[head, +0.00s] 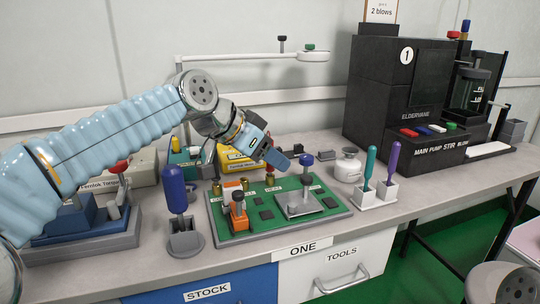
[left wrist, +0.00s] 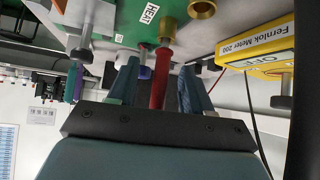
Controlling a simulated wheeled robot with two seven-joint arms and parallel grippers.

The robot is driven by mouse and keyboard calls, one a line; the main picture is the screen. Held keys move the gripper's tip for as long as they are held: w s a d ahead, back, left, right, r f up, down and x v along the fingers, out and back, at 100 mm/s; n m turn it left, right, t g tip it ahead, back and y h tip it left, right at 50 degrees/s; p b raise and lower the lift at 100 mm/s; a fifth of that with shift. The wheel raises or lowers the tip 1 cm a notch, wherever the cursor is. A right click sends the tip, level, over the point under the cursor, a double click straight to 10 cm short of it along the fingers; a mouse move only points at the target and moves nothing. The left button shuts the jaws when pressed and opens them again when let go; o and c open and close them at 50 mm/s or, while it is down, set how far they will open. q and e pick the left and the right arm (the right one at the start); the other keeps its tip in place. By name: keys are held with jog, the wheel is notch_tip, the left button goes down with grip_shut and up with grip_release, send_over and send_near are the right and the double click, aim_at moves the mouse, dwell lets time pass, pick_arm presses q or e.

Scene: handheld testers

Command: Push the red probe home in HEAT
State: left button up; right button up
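The red probe (left wrist: 160,78) shows in the left wrist view, its far end meeting a brass socket (left wrist: 168,28) beside the HEAT label (left wrist: 150,14). How deep it sits in the socket I cannot tell. My left gripper (left wrist: 160,88) has its two blue fingers on either side of the probe, with visible gaps. In the head view my left gripper (head: 277,155) is over the back of the green board (head: 240,221); the probe is largely hidden there. A brass socket (head: 270,177) shows just below the gripper. My right gripper is out of view.
The yellow meter (head: 236,160) stands behind the board; it also shows in the left wrist view (left wrist: 258,45). A blue-handled tool (head: 176,192) stands left of the board. A white jar (head: 348,166) and a two-tool holder (head: 374,199) stand right. A black machine (head: 378,108) is at the back right.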

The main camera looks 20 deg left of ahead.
pick_arm(q)
jog(key=shift+s+a+r, duration=0.1)
jog(key=shift+r, duration=0.1)
jog(key=p+v, duration=0.1)
jog(key=v, duration=1.2)
jog(key=shift+s+p, duration=0.2)
jog(key=shift+p, duration=0.2)
